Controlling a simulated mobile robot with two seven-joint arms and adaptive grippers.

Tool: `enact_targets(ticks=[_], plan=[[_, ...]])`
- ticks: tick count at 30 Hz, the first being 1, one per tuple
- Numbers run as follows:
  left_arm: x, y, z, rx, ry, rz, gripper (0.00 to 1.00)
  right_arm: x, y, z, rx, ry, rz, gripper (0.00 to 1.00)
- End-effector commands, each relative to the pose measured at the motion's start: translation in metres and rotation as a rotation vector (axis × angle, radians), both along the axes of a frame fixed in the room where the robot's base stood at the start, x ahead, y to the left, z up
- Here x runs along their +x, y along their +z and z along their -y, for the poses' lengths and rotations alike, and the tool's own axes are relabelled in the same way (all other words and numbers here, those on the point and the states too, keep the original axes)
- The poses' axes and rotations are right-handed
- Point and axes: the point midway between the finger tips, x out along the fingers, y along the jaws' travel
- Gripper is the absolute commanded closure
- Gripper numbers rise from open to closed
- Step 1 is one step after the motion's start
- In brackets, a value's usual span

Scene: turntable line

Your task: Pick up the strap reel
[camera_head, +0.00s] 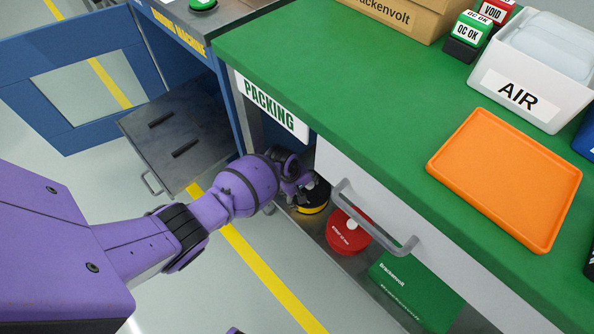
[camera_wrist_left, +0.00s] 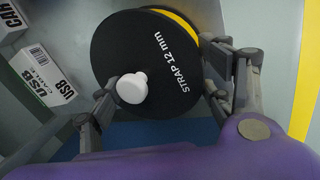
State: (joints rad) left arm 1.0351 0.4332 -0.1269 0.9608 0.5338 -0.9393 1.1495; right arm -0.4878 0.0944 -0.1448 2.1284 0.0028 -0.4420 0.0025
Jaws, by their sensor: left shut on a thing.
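The strap reel (camera_wrist_left: 148,52) is a black disc marked "STRAP 12 mm" with a yellow band and a white knob (camera_wrist_left: 131,88). In the head view the strap reel (camera_head: 314,203) shows partly, black and yellow, at the lower shelf under the packing bench. My left gripper (camera_wrist_left: 165,92) is shut on it, one finger at the knob side and the other at the rim. In the head view my left gripper (camera_head: 303,187) reaches in beneath the bench edge and hides part of the reel. I cannot tell whether the reel still touches the shelf. My right gripper is not in view.
A red reel (camera_head: 347,236) and a green box (camera_head: 415,290) stand on the shelf to the right. The drawer handle (camera_head: 372,222) juts out above them. White USB boxes (camera_wrist_left: 42,78) show in the wrist view.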

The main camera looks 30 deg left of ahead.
Motion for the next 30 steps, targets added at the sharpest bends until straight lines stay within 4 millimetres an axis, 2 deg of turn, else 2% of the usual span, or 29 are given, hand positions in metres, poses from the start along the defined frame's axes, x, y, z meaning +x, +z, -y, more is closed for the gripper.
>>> enact_targets(ticks=[1, 6, 8, 15, 20, 26, 30], plan=[[0.003, 0.002, 0.002, -0.003, -0.001, 0.005, 0.61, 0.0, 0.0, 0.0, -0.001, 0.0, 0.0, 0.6], [0.003, 0.002, 0.002, -0.003, -0.001, 0.005, 0.84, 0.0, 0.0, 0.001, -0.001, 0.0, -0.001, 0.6], [0.006, 0.004, 0.003, -0.004, -0.001, 0.012, 0.9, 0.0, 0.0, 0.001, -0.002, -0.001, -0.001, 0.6], [0.005, 0.004, 0.002, -0.004, -0.002, 0.01, 0.9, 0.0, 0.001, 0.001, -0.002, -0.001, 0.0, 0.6], [0.005, 0.012, 0.002, -0.004, -0.001, 0.01, 0.9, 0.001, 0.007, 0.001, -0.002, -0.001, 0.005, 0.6], [0.006, 0.039, 0.002, -0.005, 0.0, 0.015, 0.9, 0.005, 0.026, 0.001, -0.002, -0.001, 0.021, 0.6], [-0.011, 0.063, 0.011, -0.005, -0.002, 0.012, 0.9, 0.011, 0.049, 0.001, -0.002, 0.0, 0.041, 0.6]])
